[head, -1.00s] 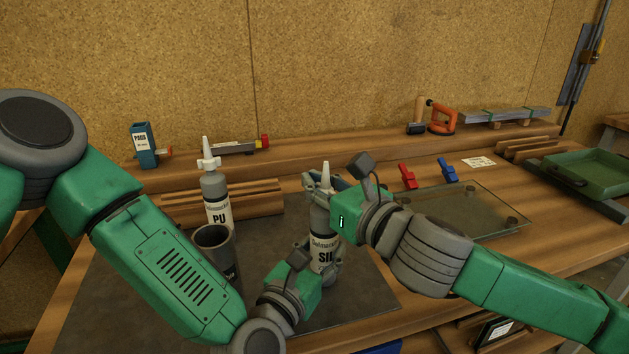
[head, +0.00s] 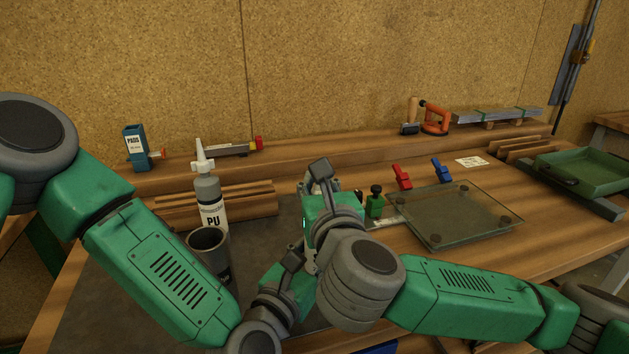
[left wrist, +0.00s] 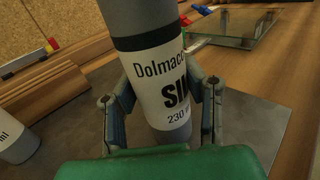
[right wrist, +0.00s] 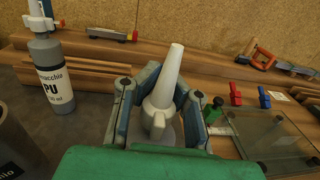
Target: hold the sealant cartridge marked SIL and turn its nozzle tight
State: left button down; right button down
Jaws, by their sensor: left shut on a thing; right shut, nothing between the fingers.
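The SIL cartridge (left wrist: 168,85) stands in the left wrist view, a grey tube with a white label, tilted in the picture. My left gripper (left wrist: 165,80) is shut on its body at the label. The white nozzle (right wrist: 166,82) points up in the right wrist view, with a small wing near its base. My right gripper (right wrist: 160,98) is shut; its fingers appear on either side of the nozzle base, but I cannot tell whether they touch it. In the head view my right wrist hides nearly all of the cartridge and the nozzle.
A PU cartridge (head: 209,199) and a dark cup (head: 209,256) stand to the left. A glass pane (head: 450,217) lies to the right, with green (head: 375,203), red (head: 401,176) and blue (head: 442,171) clamps near it. A green tray (head: 590,172) is at the far right.

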jog(key=shift+f, duration=0.1)
jog(key=c, duration=1.5)
grip_release()
jog(key=shift+c, duration=0.2)
jog(key=shift+s, duration=0.1)
jog(key=v, duration=1.1)
jog(key=shift+s, duration=0.4)
jog(key=shift+d, duration=0.15)
pick_arm(q)
jog(key=c, duration=0.9)
grip_release()
